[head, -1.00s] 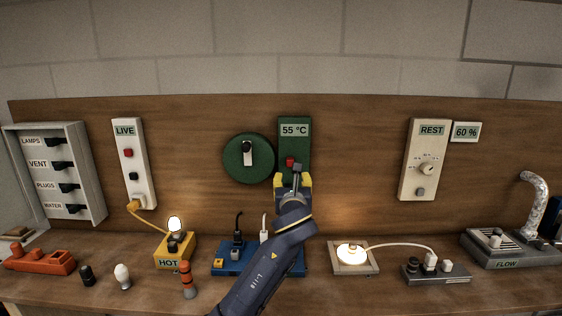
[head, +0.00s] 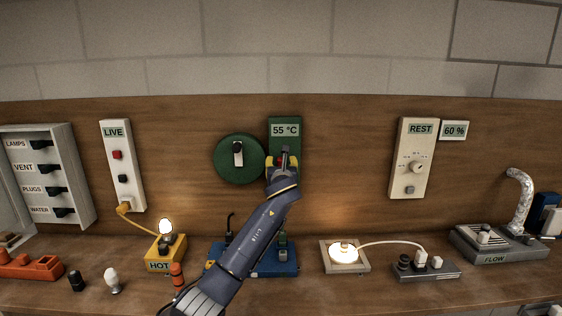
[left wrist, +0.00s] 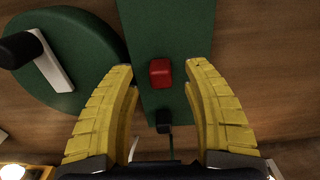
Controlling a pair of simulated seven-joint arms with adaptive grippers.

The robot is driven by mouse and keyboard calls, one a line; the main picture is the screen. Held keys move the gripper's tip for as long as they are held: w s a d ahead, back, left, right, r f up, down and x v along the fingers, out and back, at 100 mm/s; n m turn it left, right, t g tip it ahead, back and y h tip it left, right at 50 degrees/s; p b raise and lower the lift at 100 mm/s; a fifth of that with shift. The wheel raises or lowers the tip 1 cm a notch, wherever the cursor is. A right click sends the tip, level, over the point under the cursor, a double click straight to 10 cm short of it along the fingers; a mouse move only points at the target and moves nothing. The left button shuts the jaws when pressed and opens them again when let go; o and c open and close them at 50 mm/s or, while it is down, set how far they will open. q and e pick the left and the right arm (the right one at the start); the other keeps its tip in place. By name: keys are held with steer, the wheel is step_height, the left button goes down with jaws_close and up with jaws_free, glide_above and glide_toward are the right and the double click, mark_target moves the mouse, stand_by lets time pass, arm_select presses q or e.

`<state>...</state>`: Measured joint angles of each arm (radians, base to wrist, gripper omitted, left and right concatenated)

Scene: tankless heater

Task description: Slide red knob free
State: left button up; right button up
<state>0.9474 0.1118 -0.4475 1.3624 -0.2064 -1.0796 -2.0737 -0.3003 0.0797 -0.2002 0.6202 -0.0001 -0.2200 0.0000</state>
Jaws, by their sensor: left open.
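The red knob (left wrist: 161,72) is a small block on the face of the green panel (left wrist: 169,30), which hangs on the wooden backboard. In the head view the green panel (head: 285,130) carries a "55 °C" display, and my gripper mostly covers the knob. My left gripper (head: 283,163) is in front of the panel's lower part. In the left wrist view its yellow fingers (left wrist: 160,68) are open, one on each side of the knob, with a gap on both sides. A small black part (left wrist: 164,122) sits below the knob. My right gripper is not in view.
A green disc with a lever (head: 238,160) is close to the left of the panel. On the bench below stand a blue block (head: 222,256), a yellow "HOT" lamp block (head: 165,257) and a lit lamp (head: 344,253).

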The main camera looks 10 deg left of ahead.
mark_target(281, 161)
arm_select(q)
steer(key=shift+x, duration=1.7)
steer(key=shift+c, duration=0.6)
jaws_close()
